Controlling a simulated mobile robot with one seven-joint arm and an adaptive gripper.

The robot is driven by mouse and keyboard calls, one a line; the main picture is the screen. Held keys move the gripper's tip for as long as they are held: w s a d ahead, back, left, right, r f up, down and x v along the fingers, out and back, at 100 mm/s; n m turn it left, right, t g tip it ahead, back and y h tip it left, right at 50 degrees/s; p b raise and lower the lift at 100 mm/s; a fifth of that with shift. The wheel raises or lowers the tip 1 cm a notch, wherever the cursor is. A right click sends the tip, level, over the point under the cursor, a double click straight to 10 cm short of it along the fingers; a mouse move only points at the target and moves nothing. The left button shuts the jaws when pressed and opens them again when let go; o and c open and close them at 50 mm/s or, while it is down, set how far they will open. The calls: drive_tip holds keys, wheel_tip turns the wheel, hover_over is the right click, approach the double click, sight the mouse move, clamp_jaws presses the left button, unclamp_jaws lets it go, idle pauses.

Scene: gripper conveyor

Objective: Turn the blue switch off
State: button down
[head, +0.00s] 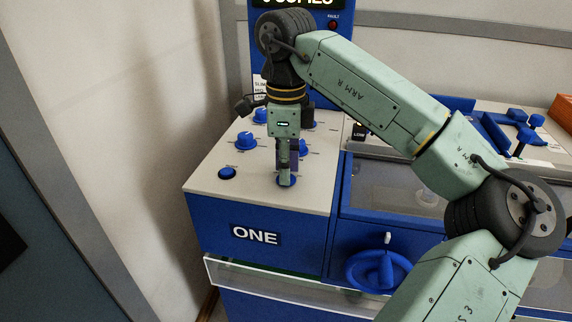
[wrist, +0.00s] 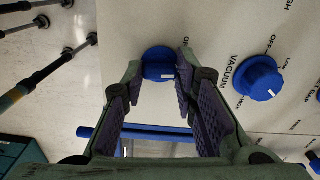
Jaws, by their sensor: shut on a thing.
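The blue switch (head: 286,181) is a small round knob near the front right of the pale panel top, above the ONE label. It also shows in the wrist view (wrist: 158,62), with a white mark on it and the word OFF printed beside it. My gripper (head: 285,176) points down over it from above. In the wrist view the gripper (wrist: 159,70) has one finger on each side of the knob and is shut on it. The fingers hide part of its sides.
A blue knob labelled VACUUM (wrist: 259,78) stands close to the right finger in the wrist view. Other blue knobs (head: 245,141) and a low round blue button (head: 227,173) are on the panel (head: 215,157). A blue handwheel (head: 378,270) juts out in front, lower right.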

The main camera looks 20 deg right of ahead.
drive_tip(key=n, duration=0.3)
drive_tip(key=shift+n, duration=2.2)
drive_tip(key=c, duration=1.3)
unclamp_jaws()
wheel_tip(320, 180, up, 8)
drive_tip(key=shift+f, duration=0.2)
